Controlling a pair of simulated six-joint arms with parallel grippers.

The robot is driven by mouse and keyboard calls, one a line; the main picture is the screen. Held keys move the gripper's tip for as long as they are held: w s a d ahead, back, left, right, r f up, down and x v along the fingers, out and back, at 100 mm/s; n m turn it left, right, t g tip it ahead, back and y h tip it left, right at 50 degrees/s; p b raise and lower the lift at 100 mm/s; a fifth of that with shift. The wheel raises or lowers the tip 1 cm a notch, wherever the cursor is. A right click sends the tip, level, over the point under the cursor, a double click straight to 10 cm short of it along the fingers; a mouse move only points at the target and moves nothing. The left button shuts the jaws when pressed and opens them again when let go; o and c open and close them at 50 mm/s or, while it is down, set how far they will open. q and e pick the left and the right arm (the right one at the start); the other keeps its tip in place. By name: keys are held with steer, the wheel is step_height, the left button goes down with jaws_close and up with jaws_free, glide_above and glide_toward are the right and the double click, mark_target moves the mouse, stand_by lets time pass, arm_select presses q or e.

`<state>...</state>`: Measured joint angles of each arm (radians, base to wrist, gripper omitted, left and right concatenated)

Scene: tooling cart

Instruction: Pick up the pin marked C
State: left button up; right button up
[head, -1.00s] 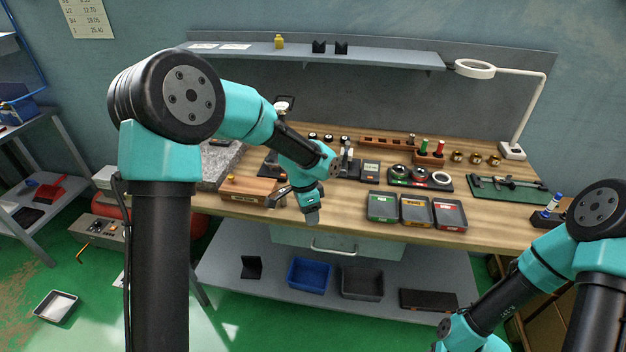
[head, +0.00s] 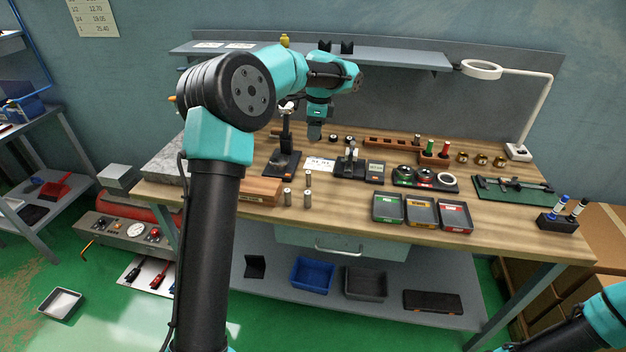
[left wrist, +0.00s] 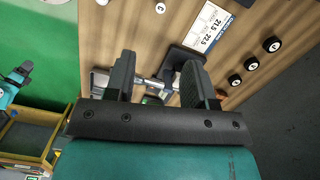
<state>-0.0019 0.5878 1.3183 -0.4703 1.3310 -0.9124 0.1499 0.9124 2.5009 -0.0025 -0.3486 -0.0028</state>
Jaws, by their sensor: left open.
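Several small steel pins, including a front left one (head: 287,198) and a front right one (head: 308,197), stand upright near the front of the wooden bench, right of a wooden block. Their pale round tops show at the upper edge of the left wrist view, one of them here (left wrist: 160,7); I cannot read which is C. My left gripper (head: 315,135) hangs above the back of the bench, behind and above the pins. In the left wrist view its two fingers (left wrist: 157,75) are apart, with nothing held; a metal gauge shows beyond them. My right gripper is out of view.
A printed size card (head: 319,164) lies behind the pins, between a dial stand (head: 284,163) and a gauge on a dark base (head: 349,165). Black rings (left wrist: 252,63) line the back. Green, yellow and red-labelled trays (head: 420,224) stand front right. The wooden block (head: 262,192) is left of the pins.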

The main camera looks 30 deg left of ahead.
arm_select(q)
glide_above(308, 172)
steer(key=f, duration=1.1)
steer(key=shift+d+f, duration=0.25)
steer(key=shift+f, duration=0.35)
steer(key=shift+a+f, duration=0.2)
steer(key=shift+f, duration=2.35)
jaws_close()
